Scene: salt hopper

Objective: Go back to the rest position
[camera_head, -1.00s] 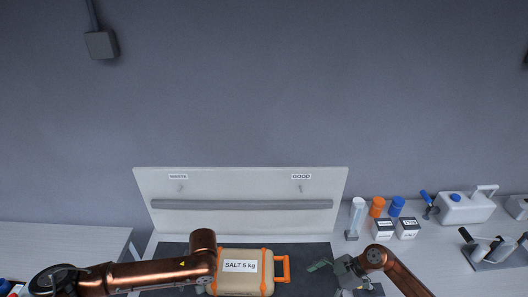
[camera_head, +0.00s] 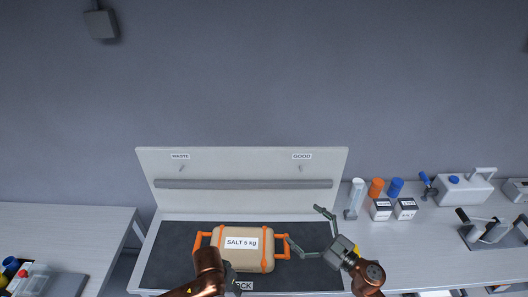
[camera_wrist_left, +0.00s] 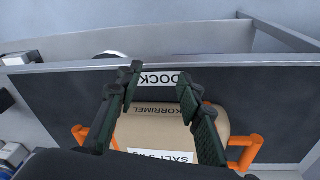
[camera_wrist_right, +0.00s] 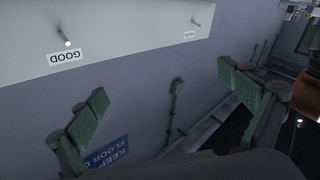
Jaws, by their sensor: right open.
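The tan salt canister (camera_head: 268,262) with orange handles lies on the dark dock mat (camera_head: 168,262), its SALT 5 kg label facing up. It also shows in the left wrist view (camera_wrist_left: 148,130), beyond my fingers. My left gripper (camera_head: 233,276) is over the canister's near edge, mostly hidden by my arm in the head view. In the left wrist view my left gripper (camera_wrist_left: 157,100) has its fingers apart with nothing clamped between them. My right gripper (camera_head: 304,228) is spread wide and empty beside the canister's right handle. The right wrist view shows its open fingers (camera_wrist_right: 165,110) with only background between.
A white back panel (camera_head: 245,202) with WASTE and GOOD hooks stands behind the mat. Bottles (camera_head: 376,188), small labelled boxes (camera_head: 405,208) and a white jug (camera_head: 466,186) stand on the right. A side table (camera_head: 60,235) is on the left. Air above the bench is clear.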

